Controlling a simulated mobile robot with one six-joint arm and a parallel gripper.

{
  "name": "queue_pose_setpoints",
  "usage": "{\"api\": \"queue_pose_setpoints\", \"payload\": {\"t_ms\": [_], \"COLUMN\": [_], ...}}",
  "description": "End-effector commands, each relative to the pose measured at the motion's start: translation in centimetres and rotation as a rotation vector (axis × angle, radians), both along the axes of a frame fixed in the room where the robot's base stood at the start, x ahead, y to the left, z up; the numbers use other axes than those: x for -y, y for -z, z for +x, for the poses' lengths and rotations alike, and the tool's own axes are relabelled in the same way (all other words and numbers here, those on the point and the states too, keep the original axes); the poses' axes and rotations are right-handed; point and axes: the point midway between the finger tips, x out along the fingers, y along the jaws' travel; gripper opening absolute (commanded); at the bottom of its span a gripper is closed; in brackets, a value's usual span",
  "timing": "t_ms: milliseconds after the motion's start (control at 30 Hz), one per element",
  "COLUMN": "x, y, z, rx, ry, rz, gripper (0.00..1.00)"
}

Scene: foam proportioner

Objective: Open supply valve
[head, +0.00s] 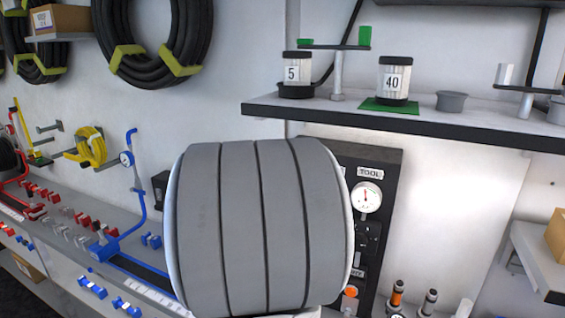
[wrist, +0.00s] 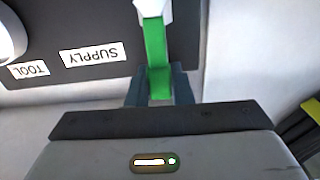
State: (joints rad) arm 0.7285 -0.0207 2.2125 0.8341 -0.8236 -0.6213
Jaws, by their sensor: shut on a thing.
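The green handle of the supply valve (wrist: 155,45) shows in the wrist view, running down from a white fitting at the top edge. My gripper (wrist: 158,86) is shut on the green handle's lower end, one finger on each side. The SUPPLY label (wrist: 91,55) is upside down left of the handle, on the dark panel. In the head view the same dark panel (head: 385,185) is partly visible, with a TOOL label and a gauge. My grey arm link hides my gripper and the supply valve there.
A TOOL label (wrist: 29,70) and a round white edge, likely a gauge (wrist: 8,35), lie left in the wrist view. In the head view a shelf (head: 430,122) with marked canisters juts out above the panel. Small bottles (head: 395,295) stand below right.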

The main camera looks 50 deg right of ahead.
Motion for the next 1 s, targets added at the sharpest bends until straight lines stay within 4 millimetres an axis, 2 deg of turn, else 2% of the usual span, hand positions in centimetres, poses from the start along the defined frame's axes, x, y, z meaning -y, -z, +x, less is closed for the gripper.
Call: {"api": "queue_pose_setpoints", "payload": {"t_ms": [33, 600, 633, 867, 1000], "x": [-0.04, 0.02, 0.03, 0.06, 0.07], "y": [0.89, 1.04, 1.03, 0.64, 0.49], "z": [-0.26, -0.7, -0.7, -0.73, -0.75], "rx": [-0.021, -0.05, -0.049, -0.044, -0.043], "ry": [0.0, 0.003, 0.003, 0.005, 0.005], "rz": [0.013, 0.007, 0.007, 0.001, -0.002], "gripper": [0.0, 0.0, 0.22, 0.41, 0.42]}}
